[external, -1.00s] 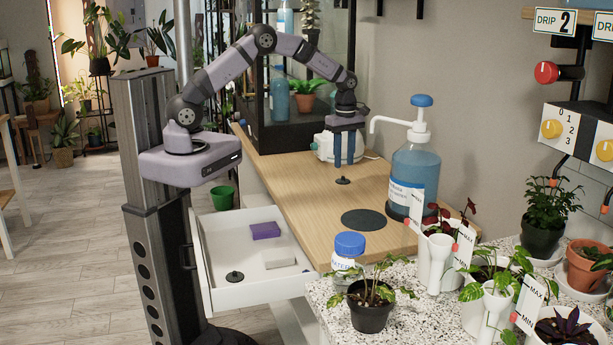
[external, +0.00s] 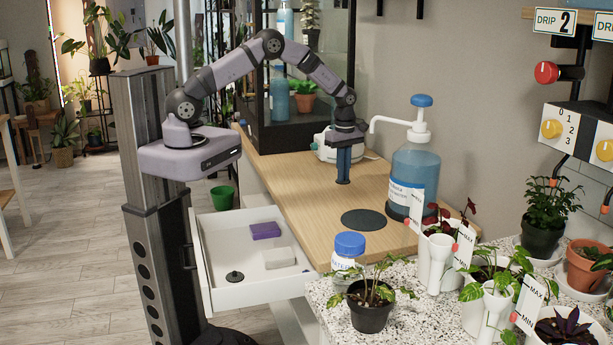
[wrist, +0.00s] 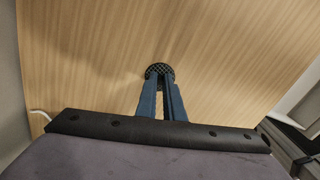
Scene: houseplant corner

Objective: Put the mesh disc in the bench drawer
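The mesh disc (wrist: 159,67) is a small black round piece with a mesh face, lying on the wooden bench top. In the external view only a bit of it shows under my fingertips. My gripper (external: 343,178) points straight down over it, its blue fingers drawn together at the disc; the part between them is hidden. My fingers also show in the wrist view (wrist: 161,88), with only a narrow gap. The bench drawer (external: 256,294) is white and pulled open, below and left of the bench top. A similar black disc with a knob (external: 235,277) lies inside it.
The drawer also holds a purple block (external: 265,230) and a pale block (external: 279,258). A dark round mat (external: 364,219) lies on the bench, with a blue pump bottle (external: 414,160) beside it. A blue-capped jar (external: 348,252) and potted plants stand on the speckled counter.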

